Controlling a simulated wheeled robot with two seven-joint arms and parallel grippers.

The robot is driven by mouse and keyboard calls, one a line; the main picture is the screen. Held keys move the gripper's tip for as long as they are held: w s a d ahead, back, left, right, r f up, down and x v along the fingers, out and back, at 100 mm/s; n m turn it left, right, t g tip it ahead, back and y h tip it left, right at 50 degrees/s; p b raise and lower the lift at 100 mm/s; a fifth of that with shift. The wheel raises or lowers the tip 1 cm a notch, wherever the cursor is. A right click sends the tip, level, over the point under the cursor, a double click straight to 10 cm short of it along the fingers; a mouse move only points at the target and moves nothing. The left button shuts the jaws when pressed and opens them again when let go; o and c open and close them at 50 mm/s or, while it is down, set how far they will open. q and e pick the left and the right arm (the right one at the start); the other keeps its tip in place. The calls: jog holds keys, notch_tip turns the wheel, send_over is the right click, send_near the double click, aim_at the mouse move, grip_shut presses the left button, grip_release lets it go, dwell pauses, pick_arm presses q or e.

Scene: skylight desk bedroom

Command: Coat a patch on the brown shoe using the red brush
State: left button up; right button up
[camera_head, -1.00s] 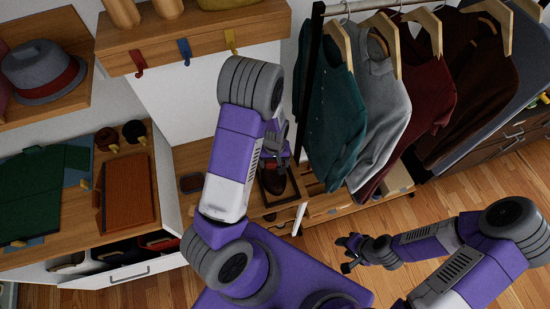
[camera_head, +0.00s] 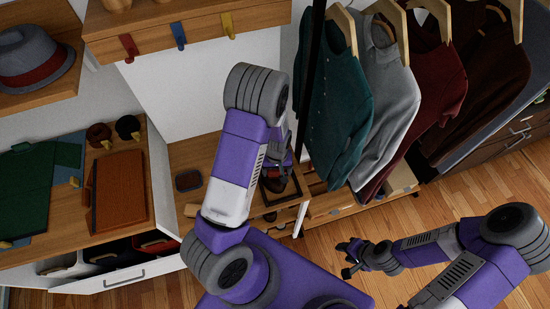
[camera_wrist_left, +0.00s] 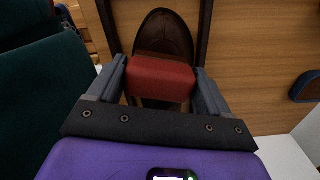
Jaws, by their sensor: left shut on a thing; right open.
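The brown shoe (camera_wrist_left: 164,35) lies in a dark-edged tray (camera_wrist_left: 205,30) on the wooden bench. In the head view the shoe (camera_head: 275,184) is partly hidden by my left arm and gripper. My left gripper (camera_head: 278,160) is over the shoe. In the left wrist view my left gripper (camera_wrist_left: 160,82) is shut on the red brush (camera_wrist_left: 160,77), a red block between its fingers. The brush overlaps the near part of the shoe; I cannot tell whether it touches. My right gripper (camera_head: 348,258) is open and empty above the floor at the right.
A small dark oval tin (camera_head: 188,180) and a pale block (camera_head: 193,210) lie on the bench (camera_head: 205,150). Hanging clothes (camera_head: 335,110) are close to the right of my left gripper. The wooden floor (camera_head: 440,195) at right is clear.

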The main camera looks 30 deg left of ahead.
pick_arm(q)
jog(key=shift+s+d+f, duration=0.15)
jog(key=shift+s+d, duration=0.2)
jog(key=shift+s, duration=0.1)
jog(key=shift+s+d+f, duration=0.3)
jog(key=shift+s+d, duration=0.15)
jog(key=shift+d, duration=0.1)
jog(key=shift+w+a, duration=0.1)
jog(key=shift+a, duration=0.2)
jog(key=shift+w+a+r, duration=0.15)
jog(key=shift+w+a, duration=0.45)
jog(key=shift+w, duration=0.05)
jog(key=shift+w+a+r, duration=0.15)
jog(key=shift+w+a, duration=0.45)
notch_tip(320, 180, up, 2)
jog(key=shift+w+p, duration=0.15)
jog(key=shift+p, duration=0.55)
jog(key=shift+r+p, duration=0.65)
jog(key=shift+r, duration=0.15)
notch_tip(320, 180, up, 4)
jog(key=p, duration=0.3)
jog(key=shift+r, duration=0.1)
pick_arm(e)
notch_tip(320, 180, up, 6)
jog(key=shift+w, duration=0.4)
jog(key=shift+a, duration=0.1)
